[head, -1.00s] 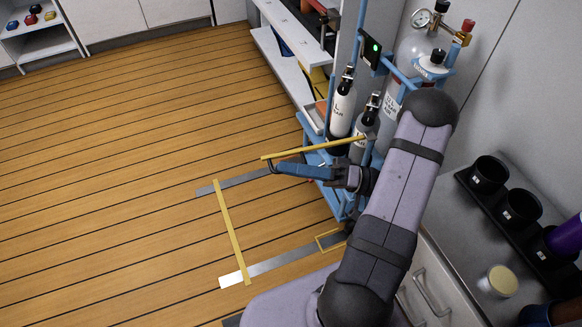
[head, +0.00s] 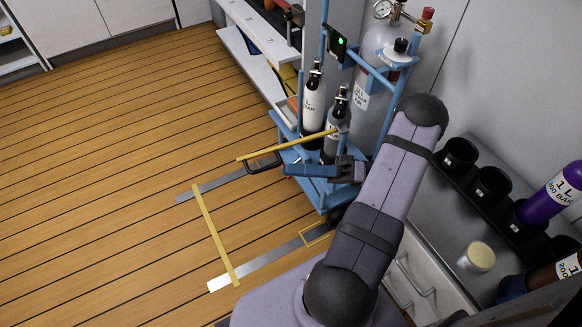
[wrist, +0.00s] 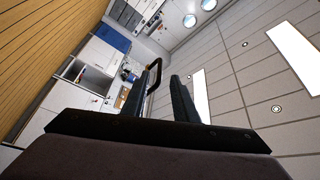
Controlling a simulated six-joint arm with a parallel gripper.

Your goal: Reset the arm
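My gripper (head: 288,169) reaches left from my lilac arm in the head view, low in front of the blue bottle cart (head: 316,195). In the wrist view its two dark fingers (wrist: 160,88) stand apart with a gap between them, and nothing shows clamped there. A black loop handle (head: 263,163) lies just left of the fingertips, under a yellow bar (head: 285,146). The handle also shows in the wrist view (wrist: 155,74), close by the left finger; whether it touches cannot be told.
The cart carries a white bottle (head: 313,108), a grey bottle (head: 334,127) and a large cylinder (head: 381,95). A grey counter with black cup holders (head: 491,184) and a purple bottle (head: 555,196) stands at right. The wooden floor (head: 110,200) at left is clear apart from tape marks.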

